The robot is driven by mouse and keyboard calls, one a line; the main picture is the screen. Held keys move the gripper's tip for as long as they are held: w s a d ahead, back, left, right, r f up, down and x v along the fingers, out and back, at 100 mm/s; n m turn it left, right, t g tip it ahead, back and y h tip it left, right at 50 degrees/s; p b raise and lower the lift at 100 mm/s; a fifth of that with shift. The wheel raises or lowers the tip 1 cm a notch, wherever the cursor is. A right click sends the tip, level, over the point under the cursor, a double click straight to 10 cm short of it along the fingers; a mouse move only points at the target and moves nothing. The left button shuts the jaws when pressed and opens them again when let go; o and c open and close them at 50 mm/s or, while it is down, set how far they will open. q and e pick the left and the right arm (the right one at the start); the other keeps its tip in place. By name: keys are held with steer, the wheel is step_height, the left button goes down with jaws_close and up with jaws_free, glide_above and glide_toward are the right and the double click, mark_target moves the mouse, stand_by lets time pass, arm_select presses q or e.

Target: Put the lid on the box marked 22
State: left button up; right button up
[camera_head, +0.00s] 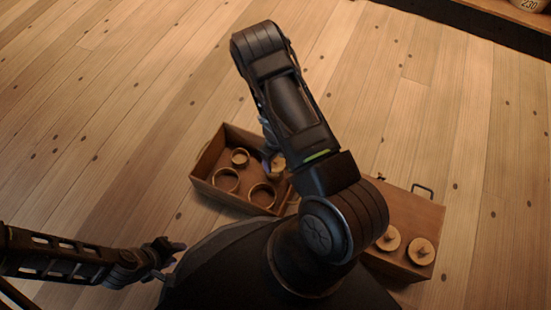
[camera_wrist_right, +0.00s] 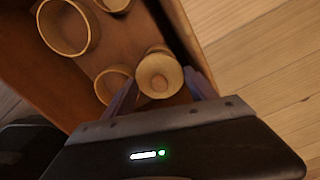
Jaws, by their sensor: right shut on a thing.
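My right gripper (camera_wrist_right: 163,90) is shut on a round wooden lid (camera_wrist_right: 158,76) with a small central knob. The lid also shows at the tray's right side in the head view (camera_head: 277,167), partly behind my right arm. I cannot tell whether it is resting on a box or held above the tray. Open round boxes stand in the tray: a small one (camera_head: 240,157), one at the left (camera_head: 226,180) and one at the front (camera_head: 262,195). No mark 22 is readable. My left gripper (camera_head: 176,262) looks open and empty, at the lower left, apart from the tray.
The wooden tray (camera_head: 212,153) has raised walls around the boxes. To the right, a wooden case (camera_head: 411,217) with a dark handle bears two knobbed lids, one left (camera_head: 388,238) and one right (camera_head: 421,251). My right arm covers the space between.

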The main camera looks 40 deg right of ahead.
mark_target(276, 165)
steer(key=shift+f, duration=0.1)
step_height(276, 165, down, 3)
steer(key=b, duration=0.3)
steer(key=shift+f, duration=0.2)
steer(key=shift+f+b, duration=0.5)
steer(key=shift+b, duration=0.15)
steer(key=shift+f, duration=0.2)
stand_by(0.4)
steer(key=shift+f, duration=0.2)
stand_by(0.4)
